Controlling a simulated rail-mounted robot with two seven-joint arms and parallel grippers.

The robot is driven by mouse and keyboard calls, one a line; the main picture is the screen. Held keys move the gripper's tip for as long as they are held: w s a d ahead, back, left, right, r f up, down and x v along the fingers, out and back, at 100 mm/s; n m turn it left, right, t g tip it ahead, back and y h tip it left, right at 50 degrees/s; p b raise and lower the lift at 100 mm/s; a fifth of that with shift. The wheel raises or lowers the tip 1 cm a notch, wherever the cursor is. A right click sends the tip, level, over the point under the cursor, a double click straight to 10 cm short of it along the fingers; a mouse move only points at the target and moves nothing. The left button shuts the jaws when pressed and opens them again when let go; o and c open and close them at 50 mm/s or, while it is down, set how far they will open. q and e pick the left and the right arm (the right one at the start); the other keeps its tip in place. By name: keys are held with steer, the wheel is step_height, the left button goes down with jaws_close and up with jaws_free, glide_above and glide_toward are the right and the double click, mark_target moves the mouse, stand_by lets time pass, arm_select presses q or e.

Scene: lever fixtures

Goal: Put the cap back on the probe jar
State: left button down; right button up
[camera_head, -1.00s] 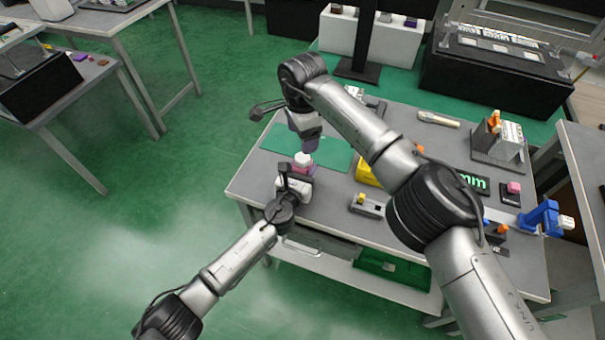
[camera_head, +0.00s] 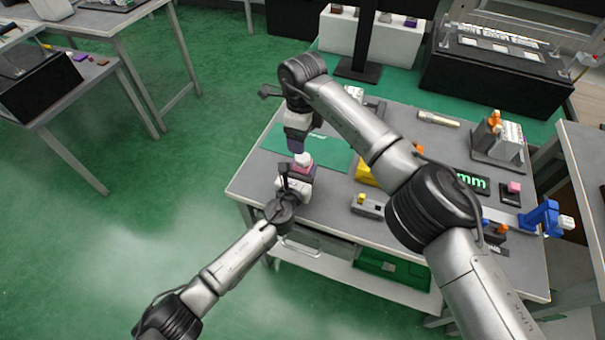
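My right gripper (camera_head: 296,142) points down just above and slightly left of the white top. A purple piece shows at its tip; I cannot tell whether it is a held cap or part of the fingers.
A green mat (camera_head: 335,153) lies behind the jar. A yellow block (camera_head: 366,174) and a grey box with a yellow knob (camera_head: 368,206) are to the right. A blue fixture (camera_head: 541,217) stands at the table's right end. My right forearm crosses above the table.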

mark_target(302, 172)
steer(key=m, duration=0.4)
steer(key=shift+m, duration=0.4)
steer(key=shift+f, duration=0.15)
steer(key=shift+f, duration=3.85)
steer(key=shift+c, duration=0.5)
steer(key=c, duration=0.9)
steer(key=m, duration=0.8)
steer(key=o, duration=1)
